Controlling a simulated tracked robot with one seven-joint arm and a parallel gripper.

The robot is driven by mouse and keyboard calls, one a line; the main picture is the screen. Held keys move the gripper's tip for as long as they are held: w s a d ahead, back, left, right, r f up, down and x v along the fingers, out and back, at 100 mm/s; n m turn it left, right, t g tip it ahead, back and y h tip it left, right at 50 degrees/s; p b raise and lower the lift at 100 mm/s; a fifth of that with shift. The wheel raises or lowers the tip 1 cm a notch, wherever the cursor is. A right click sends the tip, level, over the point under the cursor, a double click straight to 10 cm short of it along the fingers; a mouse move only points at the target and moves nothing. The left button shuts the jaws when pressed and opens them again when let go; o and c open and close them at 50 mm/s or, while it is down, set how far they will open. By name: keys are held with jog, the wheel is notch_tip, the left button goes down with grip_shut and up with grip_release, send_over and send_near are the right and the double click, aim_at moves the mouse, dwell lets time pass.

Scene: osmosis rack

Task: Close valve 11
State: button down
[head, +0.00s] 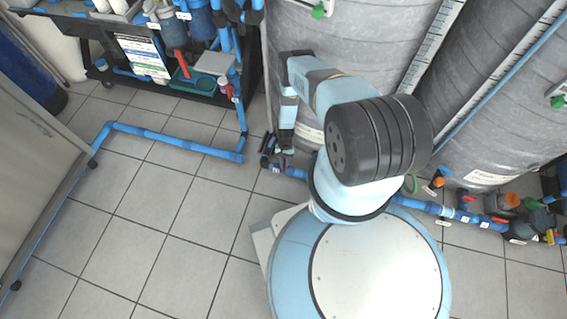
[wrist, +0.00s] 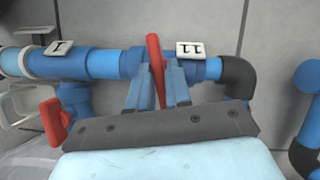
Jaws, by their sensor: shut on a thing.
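In the wrist view, a red valve handle (wrist: 154,62) stands across a blue pipe, beside a white tag marked 11 (wrist: 190,49). My gripper (wrist: 158,78) has its two blue fingers on either side of this handle and is shut on it. The handle's upper end shows above the fingers, and its lower part runs down between them. The valve body behind is partly hidden by the fingers. In the head view, my gripper (head: 277,148) is low beside the large grey tank, at the floor pipe, and the handle there is too small to make out clearly.
A second red handle (wrist: 46,122) is on a branch at the left, near a tag marked 1 (wrist: 58,47). A black elbow (wrist: 238,76) ends the pipe at the right. Grey tanks (head: 480,90) stand behind my arm. Tiled floor (head: 170,215) is clear at the left.

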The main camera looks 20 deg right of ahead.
jog(key=shift+d+m+y, duration=0.15)
jog(key=shift+m+y, duration=0.25)
jog(key=shift+m, duration=0.7)
jog(key=shift+s, duration=0.1)
jog(key=c, duration=1.1)
grip_release()
jog(key=shift+c, duration=0.2)
